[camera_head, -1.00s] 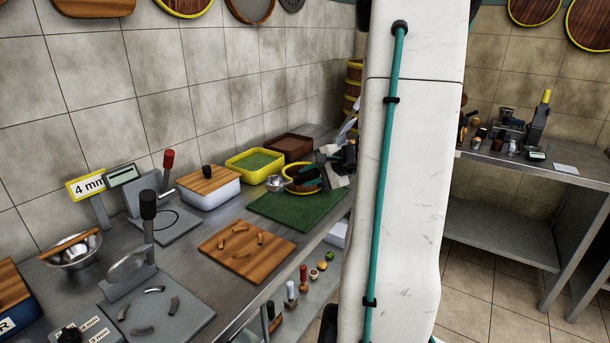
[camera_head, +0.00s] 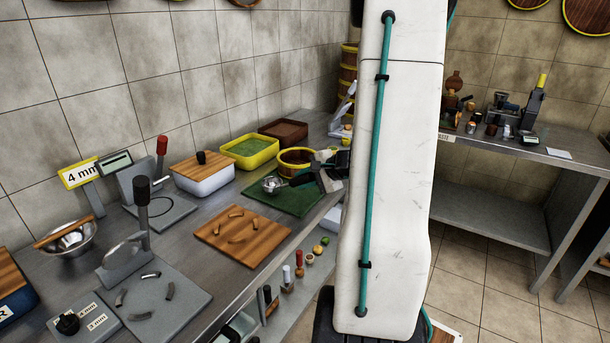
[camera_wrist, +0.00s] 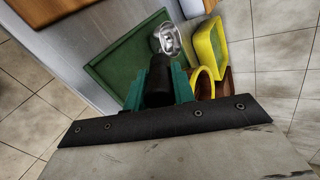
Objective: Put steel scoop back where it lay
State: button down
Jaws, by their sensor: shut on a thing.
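My gripper (camera_head: 302,179) is shut on the dark handle of the steel scoop (camera_head: 270,185). The scoop's shiny bowl points left, over the green mat (camera_head: 258,197); I cannot tell whether it touches the mat. In the wrist view the gripper (camera_wrist: 159,86) grips the black handle, and the scoop's bowl (camera_wrist: 168,40) sticks out ahead over the green mat (camera_wrist: 112,62), close to its edge. The yellow-rimmed round tub (camera_head: 297,153) stands just behind the gripper and is partly hidden by it.
A yellow tray (camera_head: 249,146) with green contents and a brown tray (camera_head: 284,129) stand behind the mat. A white box with a wooden lid (camera_head: 203,181) is to their left. A wooden board (camera_head: 243,250) with several curved pieces lies in front. The counter's front edge is close.

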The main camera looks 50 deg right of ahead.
jog(key=shift+f, duration=0.5)
dwell(0.6)
jog(key=c, duration=1.1)
grip_release()
jog(key=v, duration=0.7)
jog(key=shift+s+r, duration=0.2)
jog(key=shift+s, duration=0.1)
jog(key=shift+d, duration=0.1)
jog(key=shift+v, duration=2.25)
